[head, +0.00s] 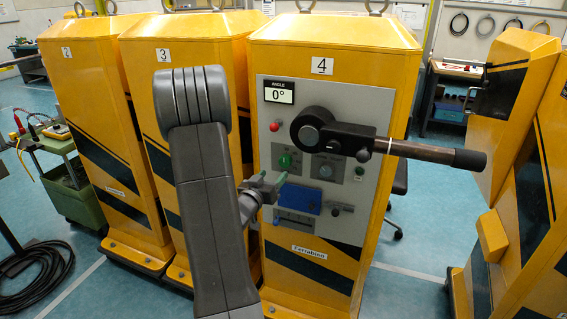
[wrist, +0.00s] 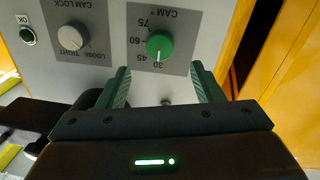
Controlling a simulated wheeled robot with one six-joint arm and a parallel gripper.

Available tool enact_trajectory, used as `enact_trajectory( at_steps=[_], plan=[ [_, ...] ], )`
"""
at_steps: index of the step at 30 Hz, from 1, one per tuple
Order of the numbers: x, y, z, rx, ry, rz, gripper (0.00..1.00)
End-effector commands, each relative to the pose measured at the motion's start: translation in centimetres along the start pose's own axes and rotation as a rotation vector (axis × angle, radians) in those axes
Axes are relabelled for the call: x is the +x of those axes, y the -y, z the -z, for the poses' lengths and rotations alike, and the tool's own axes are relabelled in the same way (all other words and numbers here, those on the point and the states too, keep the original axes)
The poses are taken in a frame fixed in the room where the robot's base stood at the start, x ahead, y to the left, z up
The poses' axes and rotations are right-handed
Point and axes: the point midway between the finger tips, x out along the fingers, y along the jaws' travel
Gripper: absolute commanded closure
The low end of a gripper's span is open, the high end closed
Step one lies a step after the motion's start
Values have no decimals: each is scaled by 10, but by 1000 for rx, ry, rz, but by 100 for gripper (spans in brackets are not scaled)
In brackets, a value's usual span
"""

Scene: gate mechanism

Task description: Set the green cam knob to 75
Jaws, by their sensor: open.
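The green cam knob (head: 285,160) is on the grey panel of the yellow cabinet marked 4. In the wrist view the cam knob (wrist: 160,46) shows upside down, with a scale of 30, 45, 60 and 75 around it; its white mark points near 30. My gripper (head: 273,185) is in front of the panel, just below the knob in the head view. In the wrist view my gripper (wrist: 163,82) is open and empty, its green fingers either side of the knob's line but short of it, apart from it.
A grey cam lock knob (wrist: 75,36) with loose and tight labels sits beside the cam knob; its setting is unclear. A long dark lever (head: 430,152) sticks out right above the panel. A blue block (head: 299,199) sits below.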

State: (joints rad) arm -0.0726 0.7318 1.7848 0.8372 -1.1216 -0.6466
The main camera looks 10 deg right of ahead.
Motion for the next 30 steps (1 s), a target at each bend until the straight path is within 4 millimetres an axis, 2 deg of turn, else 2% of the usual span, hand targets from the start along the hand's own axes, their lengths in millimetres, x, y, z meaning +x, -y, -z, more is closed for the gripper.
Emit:
enact_trajectory(
  at_steps=[3, 10, 15, 24, 26, 30],
  plan=[
    [27, -2, 2, 0, 1, -3, 40],
    [64, 0, 2, 1, 1, -1, 40],
    [77, 0, 0, 0, 1, 1, 40],
    [79, 0, 0, 1, 1, 2, 40],
    [79, 0, 0, 1, 1, 2, 50],
    [78, 0, 0, 1, 1, 2, 77]
  ],
)
